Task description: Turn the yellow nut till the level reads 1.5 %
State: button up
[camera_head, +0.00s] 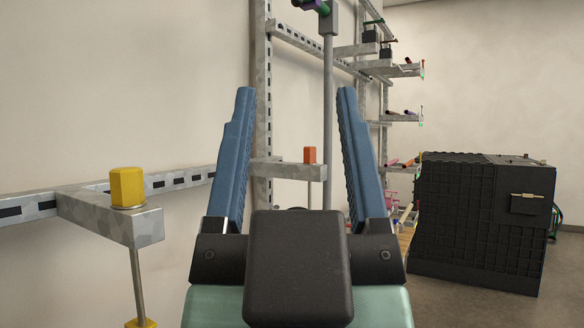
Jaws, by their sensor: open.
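The yellow nut (127,187) is hexagonal and sits upright on top of a grey metal bracket (100,218) at the left. A thin rod runs down from the bracket to a second yellow piece (140,323), cut off by the bottom edge. My gripper (296,96) is open, its two blue fingers pointing up and away in the middle of the picture. Nothing is between the fingers except background. The gripper appears right of the yellow nut and apart from it. No level or reading is visible.
A slotted rail (40,206) runs along the wall behind the bracket. An orange nut (310,155) sits on another bracket beyond my fingers. Shelves with small tools (402,70) hang at the back right. A large black crate (465,220) stands on the floor at the right.

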aim_at(127, 184)
jog(key=i+j+u, duration=0.25)
jog(key=i+u, duration=0.1)
jog(key=u, duration=0.15)
jog(key=j+z, duration=0.3)
jog(key=j, duration=0.15)
jog(key=l+u, duration=0.3)
jog(key=l, duration=0.15)
jog(key=l+u, duration=0.35)
jog(key=l, duration=0.8)
jog(key=i, duration=0.05)
